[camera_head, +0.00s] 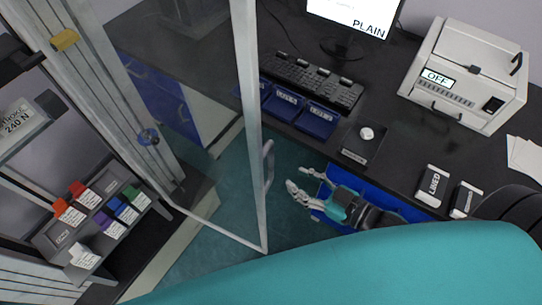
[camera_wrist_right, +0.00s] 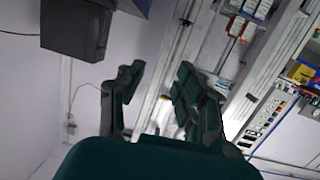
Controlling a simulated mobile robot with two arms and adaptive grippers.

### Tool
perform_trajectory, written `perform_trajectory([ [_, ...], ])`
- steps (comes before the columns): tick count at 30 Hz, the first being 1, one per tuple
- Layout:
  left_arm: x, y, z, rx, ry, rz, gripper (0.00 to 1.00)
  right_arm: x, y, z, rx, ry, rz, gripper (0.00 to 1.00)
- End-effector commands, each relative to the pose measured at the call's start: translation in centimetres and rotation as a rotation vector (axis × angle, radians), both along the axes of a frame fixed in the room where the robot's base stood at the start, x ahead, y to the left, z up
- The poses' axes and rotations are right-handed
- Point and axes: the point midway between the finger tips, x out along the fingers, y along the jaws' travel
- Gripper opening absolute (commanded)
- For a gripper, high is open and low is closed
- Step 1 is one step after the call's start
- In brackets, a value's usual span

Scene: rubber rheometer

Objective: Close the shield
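The shield (camera_head: 250,110) is a clear panel in a pale metal frame, standing swung out from the machine at the left of the head view. Its grey handle (camera_head: 268,165) is on the free edge. My right gripper (camera_head: 297,178) is open and empty, just right of the handle in the head view, with a small gap seen between them. In the right wrist view its two fingers (camera_wrist_right: 158,85) are apart with nothing between them. The shield cannot be clearly made out in that view. My left gripper is not in view.
A dark desk at right holds blue bins (camera_head: 285,103), a keyboard (camera_head: 312,80), a monitor (camera_head: 355,15) and a white device (camera_head: 465,75). A blue tray (camera_head: 345,178) lies beside my right gripper.

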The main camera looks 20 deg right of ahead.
Motion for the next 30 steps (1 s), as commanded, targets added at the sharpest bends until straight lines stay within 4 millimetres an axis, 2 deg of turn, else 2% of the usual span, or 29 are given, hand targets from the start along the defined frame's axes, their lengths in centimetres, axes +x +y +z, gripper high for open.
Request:
perform_trajectory([
  [5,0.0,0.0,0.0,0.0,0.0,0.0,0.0,-3.3,-1.4,3.0,0.166,-0.173,0.176,0.34],
  [9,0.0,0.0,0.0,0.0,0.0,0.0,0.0,-6.1,-3.3,5.5,0.297,-0.275,0.292,0.34],
  [15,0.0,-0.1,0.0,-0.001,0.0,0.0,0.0,-8.6,-5.3,7.9,0.408,-0.351,0.386,0.34],
  [19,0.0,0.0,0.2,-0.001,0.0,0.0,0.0,-8.8,-5.4,8.5,0.428,-0.367,0.4,0.34],
  [22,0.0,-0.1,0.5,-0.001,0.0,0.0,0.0,-8.2,-4.6,9.1,0.43,-0.371,0.399,0.34],
  [30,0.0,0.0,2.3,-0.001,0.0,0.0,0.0,-5.4,-0.3,11.5,0.43,-0.373,0.398,0.34],
])
